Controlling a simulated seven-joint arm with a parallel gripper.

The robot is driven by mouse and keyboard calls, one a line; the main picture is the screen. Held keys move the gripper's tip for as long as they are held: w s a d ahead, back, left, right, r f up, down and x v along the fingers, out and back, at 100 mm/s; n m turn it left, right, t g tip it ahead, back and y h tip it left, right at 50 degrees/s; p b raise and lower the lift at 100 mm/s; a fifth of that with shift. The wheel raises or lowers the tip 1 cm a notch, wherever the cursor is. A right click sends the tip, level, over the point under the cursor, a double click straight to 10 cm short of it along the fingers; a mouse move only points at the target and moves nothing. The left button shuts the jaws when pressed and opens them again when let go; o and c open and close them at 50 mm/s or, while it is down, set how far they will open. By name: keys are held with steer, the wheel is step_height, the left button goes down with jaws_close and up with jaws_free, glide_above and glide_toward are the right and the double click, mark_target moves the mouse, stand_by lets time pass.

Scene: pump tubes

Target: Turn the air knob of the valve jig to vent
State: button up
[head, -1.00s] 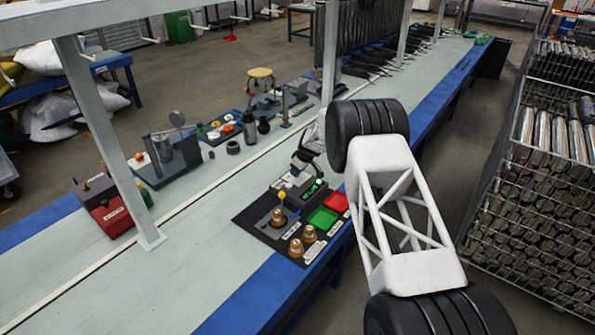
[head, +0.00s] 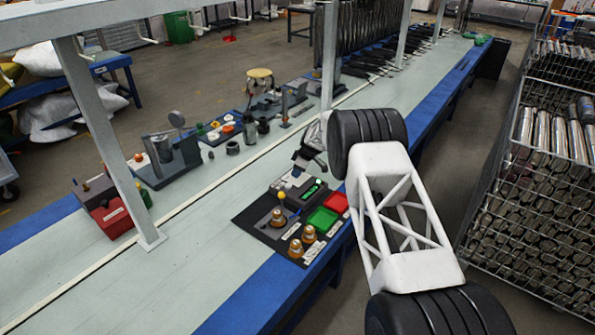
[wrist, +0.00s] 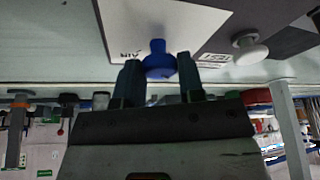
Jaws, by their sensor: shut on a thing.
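The valve jig shows in the wrist view as a white plate (wrist: 205,25) on a dark base. A blue knob (wrist: 158,62) with a printed label beside it, partly readable, sits at the plate's edge. My gripper (wrist: 158,68) has one finger on each side of this blue knob and is shut on it. A white knob (wrist: 250,48) stands to the right with its own small label. In the head view my gripper (head: 297,170) is over the back part of the jig's area; the blue knob is too small to make out there. The knob's exact pointing direction is unclear.
A red box (head: 110,219) and a gauge stand (head: 176,160) stand across the bench. A grey post (head: 120,165) rises at left.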

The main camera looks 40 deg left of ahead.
steer(key=o, duration=0.9)
steer(key=shift+r, duration=0.1)
steer(key=v, duration=0.7)
steer(key=shift+r, duration=0.25)
steer(key=shift+d, duration=0.15)
